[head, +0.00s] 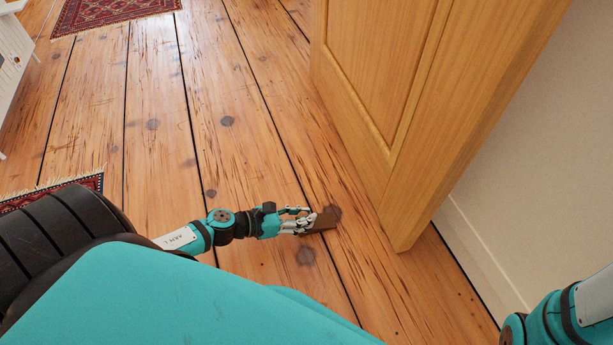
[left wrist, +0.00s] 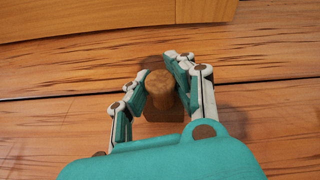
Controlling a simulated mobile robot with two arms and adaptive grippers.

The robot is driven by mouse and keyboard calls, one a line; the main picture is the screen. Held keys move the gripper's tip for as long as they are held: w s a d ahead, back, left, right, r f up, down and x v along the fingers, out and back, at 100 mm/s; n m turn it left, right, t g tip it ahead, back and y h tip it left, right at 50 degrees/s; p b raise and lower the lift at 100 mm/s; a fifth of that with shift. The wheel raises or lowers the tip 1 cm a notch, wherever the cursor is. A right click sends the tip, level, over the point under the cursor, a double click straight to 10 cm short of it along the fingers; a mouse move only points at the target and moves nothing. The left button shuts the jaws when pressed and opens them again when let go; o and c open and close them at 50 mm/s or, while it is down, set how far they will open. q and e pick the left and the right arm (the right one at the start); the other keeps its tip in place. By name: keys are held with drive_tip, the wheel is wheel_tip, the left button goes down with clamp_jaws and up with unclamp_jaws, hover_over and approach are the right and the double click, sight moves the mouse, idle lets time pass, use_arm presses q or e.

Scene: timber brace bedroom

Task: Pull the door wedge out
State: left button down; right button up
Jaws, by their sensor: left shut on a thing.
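The door wedge (head: 325,222) is a small brown block on or just above the plank floor, left of the door's lower edge. In the left wrist view its round knob (left wrist: 160,85) stands up between my fingers, with the wedge body partly hidden below. My left gripper (head: 304,222) is shut on the wedge; its fingers also show either side of the knob in the left wrist view (left wrist: 160,82). The wooden door (head: 400,110) stands open, and a strip of bare floor separates it from the wedge. My right gripper is out of view.
The door's bottom edge also crosses the top of the left wrist view (left wrist: 120,20). A pale wall with a skirting board (head: 480,245) is behind the door at right. Patterned rugs (head: 105,12) and white furniture (head: 12,62) lie left. Floor between is clear.

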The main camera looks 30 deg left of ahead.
use_arm(q)
drive_tip(key=shift+s+a+f, duration=0.15)
drive_tip(key=shift+s+f, duration=0.05)
drive_tip(key=shift+s, duration=0.05)
drive_tip(key=c, duration=1.1)
unclamp_jaws()
drive_tip(key=shift+r, duration=0.1)
drive_tip(key=v, duration=1.2)
